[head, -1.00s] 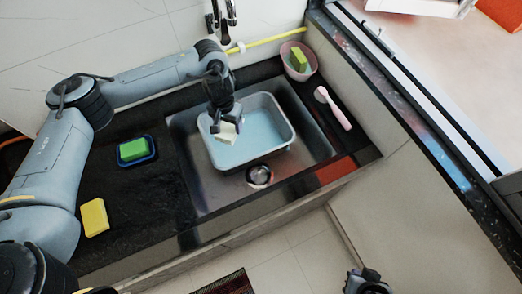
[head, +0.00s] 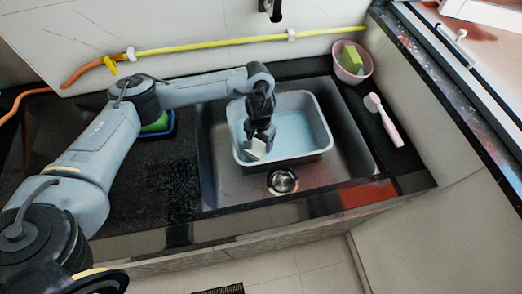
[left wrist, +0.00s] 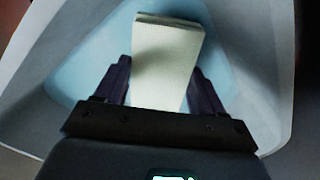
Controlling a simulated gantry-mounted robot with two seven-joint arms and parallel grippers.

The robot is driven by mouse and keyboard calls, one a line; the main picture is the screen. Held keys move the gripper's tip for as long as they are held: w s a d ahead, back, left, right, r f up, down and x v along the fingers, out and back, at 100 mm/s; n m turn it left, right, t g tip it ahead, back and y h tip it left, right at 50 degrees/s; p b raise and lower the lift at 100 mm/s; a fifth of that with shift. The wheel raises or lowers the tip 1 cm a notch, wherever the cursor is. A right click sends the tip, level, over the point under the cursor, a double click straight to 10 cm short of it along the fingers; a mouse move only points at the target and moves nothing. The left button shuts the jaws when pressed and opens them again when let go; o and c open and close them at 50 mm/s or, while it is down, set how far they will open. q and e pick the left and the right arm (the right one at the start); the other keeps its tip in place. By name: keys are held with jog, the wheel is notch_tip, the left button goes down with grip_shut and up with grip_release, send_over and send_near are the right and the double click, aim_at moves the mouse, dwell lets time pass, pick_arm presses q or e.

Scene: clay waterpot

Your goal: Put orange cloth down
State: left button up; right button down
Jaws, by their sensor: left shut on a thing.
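My left gripper (head: 259,138) points down into the grey tub in the sink and is shut on a pale cream block (head: 254,150). In the left wrist view the block (left wrist: 167,62) stands up between the two fingers, over pale blue in the tub. A flat red-orange patch (head: 367,194), which may be the orange cloth, lies at the sink's front right edge, apart from my left gripper. My right gripper is not in view.
The grey tub (head: 322,120) sits in the metal sink, with a drain (head: 283,181) in front. A pink bowl (head: 364,73) with sponges and a pink brush (head: 386,121) are at right. A green sponge (head: 156,123) is partly hidden by my left arm. Dark counter at left has free room.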

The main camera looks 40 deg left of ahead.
aim_at(260, 143)
pick_arm(q)
notch_tip(260, 143, down, 3)
jog(key=shift+w+f+b, duration=0.1)
jog(key=shift+f+b, duration=0.05)
jog(key=shift+b, duration=1)
jog(key=shift+f+b, duration=0.3)
jog(key=shift+f, duration=0.15)
jog(key=o, duration=1)
jog(key=shift+f, duration=0.1)
notch_tip(260, 143, up, 12)
jog(key=p, duration=0.8)
jog(key=shift+p, duration=0.4)
jog(key=shift+r, duration=0.2)
